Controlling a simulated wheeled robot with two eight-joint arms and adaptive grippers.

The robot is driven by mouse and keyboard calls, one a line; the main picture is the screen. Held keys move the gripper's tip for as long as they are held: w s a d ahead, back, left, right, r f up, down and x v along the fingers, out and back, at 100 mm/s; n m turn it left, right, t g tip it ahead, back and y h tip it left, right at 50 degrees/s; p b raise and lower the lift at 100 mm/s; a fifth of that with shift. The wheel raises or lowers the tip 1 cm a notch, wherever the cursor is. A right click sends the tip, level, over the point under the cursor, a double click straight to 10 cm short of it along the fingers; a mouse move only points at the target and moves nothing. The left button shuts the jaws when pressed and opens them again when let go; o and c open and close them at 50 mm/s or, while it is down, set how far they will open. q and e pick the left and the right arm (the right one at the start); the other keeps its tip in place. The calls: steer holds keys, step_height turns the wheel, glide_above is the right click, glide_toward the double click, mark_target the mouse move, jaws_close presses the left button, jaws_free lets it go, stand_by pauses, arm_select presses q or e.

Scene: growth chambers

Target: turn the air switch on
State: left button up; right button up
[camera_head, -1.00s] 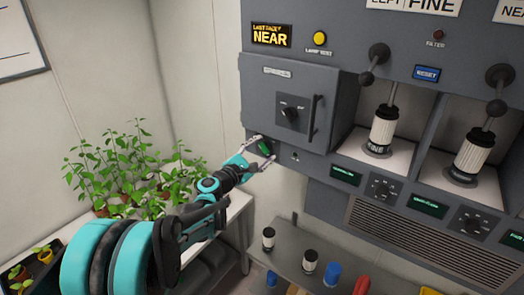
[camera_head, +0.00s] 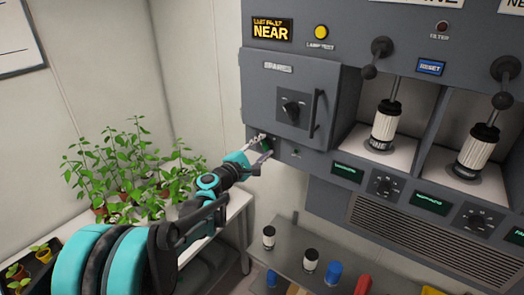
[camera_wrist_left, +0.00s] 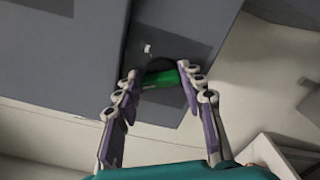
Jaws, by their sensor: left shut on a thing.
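A green handle (camera_head: 264,147) on a dark round base sits at the lower left of the grey cabinet front, below the spares door. I cannot read a label on it. A small metal toggle (camera_head: 295,155) sits to its right and also shows in the left wrist view (camera_wrist_left: 148,48). My left gripper (camera_head: 260,149) reaches in from the left, one finger on each side of the green handle. In the left wrist view, the green handle (camera_wrist_left: 160,78) spans between the fingertips of my left gripper (camera_wrist_left: 160,82), which is shut on it. My right gripper is not in view.
The spares door (camera_head: 290,100) with a black knob and bar handle is just above. Two lever bays (camera_head: 382,155) are to the right. A shelf (camera_head: 300,258) with small cylinders lies below. Potted plants (camera_head: 130,180) stand on a bench at left.

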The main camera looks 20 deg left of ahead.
arm_select(q)
steer(key=m, duration=0.1)
steer(key=m+b, duration=0.1)
steer(key=m, duration=0.1)
steer(key=shift+f+m, duration=0.2)
steer(key=shift+m, duration=0.1)
steer(key=m+b, duration=0.1)
steer(key=m, duration=0.2)
steer(key=shift+d+m+b, duration=0.1)
steer(key=shift+m+b, duration=0.3)
steer(key=m+b, duration=0.1)
steer(key=m, duration=0.3)
steer(key=shift+s+f, duration=0.1)
steer(key=shift+f, duration=0.05)
steer(key=shift+m+b, duration=0.4)
steer(key=shift+m, duration=1.3)
steer(key=o, duration=1.2)
steer(key=shift+c, duration=0.2)
steer(key=v, duration=1.2)
